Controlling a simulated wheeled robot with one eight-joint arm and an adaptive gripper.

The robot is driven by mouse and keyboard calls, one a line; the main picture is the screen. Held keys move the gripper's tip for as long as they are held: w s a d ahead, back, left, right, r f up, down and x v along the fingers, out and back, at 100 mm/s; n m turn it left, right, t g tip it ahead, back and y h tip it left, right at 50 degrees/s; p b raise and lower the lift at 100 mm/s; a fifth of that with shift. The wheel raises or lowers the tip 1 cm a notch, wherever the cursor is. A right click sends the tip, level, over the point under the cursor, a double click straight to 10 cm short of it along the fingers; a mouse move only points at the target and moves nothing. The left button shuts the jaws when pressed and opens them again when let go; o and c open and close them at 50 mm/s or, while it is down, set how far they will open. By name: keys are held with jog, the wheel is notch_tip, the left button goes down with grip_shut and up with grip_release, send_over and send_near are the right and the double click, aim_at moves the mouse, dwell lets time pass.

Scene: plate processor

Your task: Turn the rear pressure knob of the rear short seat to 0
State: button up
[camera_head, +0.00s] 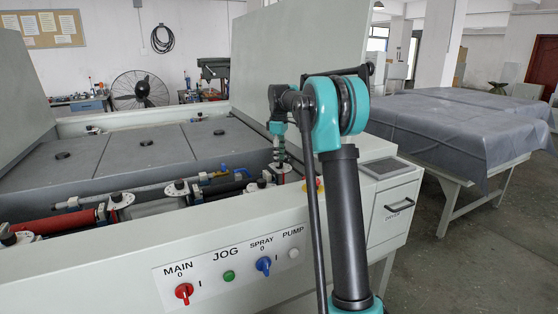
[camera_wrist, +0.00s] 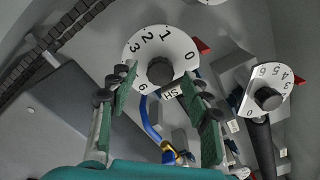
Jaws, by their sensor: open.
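In the wrist view, a white numbered dial (camera_wrist: 150,45) with a dark round knob (camera_wrist: 160,71) lies just beyond my fingertips. A red pointer (camera_wrist: 203,46) sits at its rim, close by the 0 and on the side towards the 1. My gripper (camera_wrist: 159,80) is open, with one green-padded finger on each side of the knob. I cannot tell whether the pads touch it. A label beside the dial is partly hidden by my right finger. In the head view, my gripper (camera_head: 281,158) points down over a dial at the machine's right end, where the numbers are too small to read.
A second numbered dial (camera_wrist: 268,98) stands close on the right, its red pointer (camera_wrist: 299,81) near the 3. Blue cable (camera_wrist: 150,120) runs below the first dial. In the head view, a raised grey panel (camera_head: 270,60) stands behind my arm.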

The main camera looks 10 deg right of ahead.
notch_tip(320, 180, up, 11)
dwell(0.4)
